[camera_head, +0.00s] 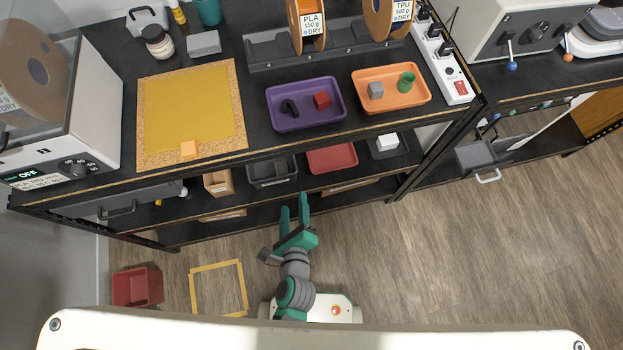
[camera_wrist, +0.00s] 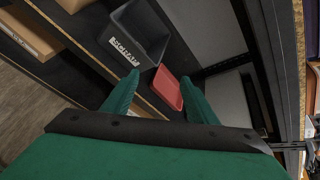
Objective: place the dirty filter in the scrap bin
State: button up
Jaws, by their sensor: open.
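My gripper (camera_head: 294,204) is open and empty, in front of the shelving's lower shelf. Its two green fingers also show in the wrist view (camera_wrist: 160,82), pointing toward a dark labelled bin (camera_wrist: 136,36) and a red tray (camera_wrist: 167,87). In the head view the dark bin (camera_head: 272,181) is on the lower shelf just beyond the fingers, apart from them. I cannot read its label or see anything in it. A red open bin (camera_head: 137,287) stands on the floor at left. I cannot make out a dirty filter for certain.
The red tray (camera_head: 332,158) and a grey tray with a white block (camera_head: 387,142) are further right on the lower shelf. Above, the worktop holds a purple tray (camera_head: 288,122) and an orange tray (camera_head: 412,98). The floor at right is clear.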

jog(key=s+d+r+n+t, duration=0.1)
jog(key=s+d+r+n, duration=0.2)
jog(key=n, duration=0.9)
jog(key=s+d+r+n+t+h, duration=0.1)
jog(key=s+d+r+n, duration=0.2)
jog(key=s+r+n, duration=0.7)
jog(key=n, duration=0.3)
jog(key=shift+s, duration=0.15)
